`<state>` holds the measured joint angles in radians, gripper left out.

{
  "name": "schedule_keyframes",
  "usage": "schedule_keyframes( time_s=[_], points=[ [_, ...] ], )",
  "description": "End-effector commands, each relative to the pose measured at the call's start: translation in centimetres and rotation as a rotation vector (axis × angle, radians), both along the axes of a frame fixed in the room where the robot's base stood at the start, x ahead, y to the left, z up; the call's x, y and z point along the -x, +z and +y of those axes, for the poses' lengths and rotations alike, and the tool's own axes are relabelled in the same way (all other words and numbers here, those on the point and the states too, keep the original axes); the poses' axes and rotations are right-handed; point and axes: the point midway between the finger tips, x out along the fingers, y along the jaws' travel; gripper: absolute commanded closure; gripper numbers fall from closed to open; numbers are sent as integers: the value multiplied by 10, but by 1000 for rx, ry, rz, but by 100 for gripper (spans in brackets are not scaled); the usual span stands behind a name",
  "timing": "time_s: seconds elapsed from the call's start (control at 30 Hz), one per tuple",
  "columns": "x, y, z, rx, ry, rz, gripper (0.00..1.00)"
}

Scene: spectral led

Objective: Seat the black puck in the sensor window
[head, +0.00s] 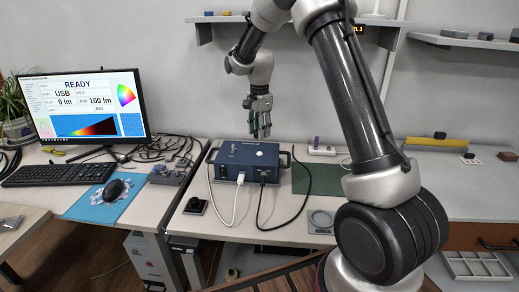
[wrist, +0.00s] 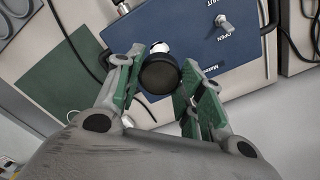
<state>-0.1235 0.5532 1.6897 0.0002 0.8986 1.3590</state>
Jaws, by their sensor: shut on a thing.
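The black puck (wrist: 160,76) is a short round disc, seen between the green-padded fingers of my gripper (wrist: 158,82) in the wrist view. My gripper is shut on it. In the head view my gripper (head: 261,132) hangs above the right part of the dark blue instrument box (head: 236,160); the puck cannot be made out there. A white round spot (head: 259,153), which looks like the sensor window, is on the box top. In the wrist view a white round part (wrist: 160,47) shows just beyond the puck and is partly covered by it. The box top (wrist: 205,50) carries a toggle switch.
A white cable (head: 238,205) and a black cable (head: 262,205) run from the box front. A green mat (head: 318,178) is right of the box. A monitor (head: 85,105) stands left.

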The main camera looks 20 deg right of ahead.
Motion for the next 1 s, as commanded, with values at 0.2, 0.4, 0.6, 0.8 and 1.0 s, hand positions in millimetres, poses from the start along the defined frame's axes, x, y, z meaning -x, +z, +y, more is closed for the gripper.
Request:
schedule_keyframes(
  time_s=[0.2,0.4,0.6,0.8,1.0],
  points=[
    [0,-17,0,1,0,2,84],
    [1,-39,0,0,0,3,84],
    [0,-52,0,1,0,2,84],
    [0,-55,0,0,0,0,84],
    [0,-55,0,0,0,0,84]
  ],
)
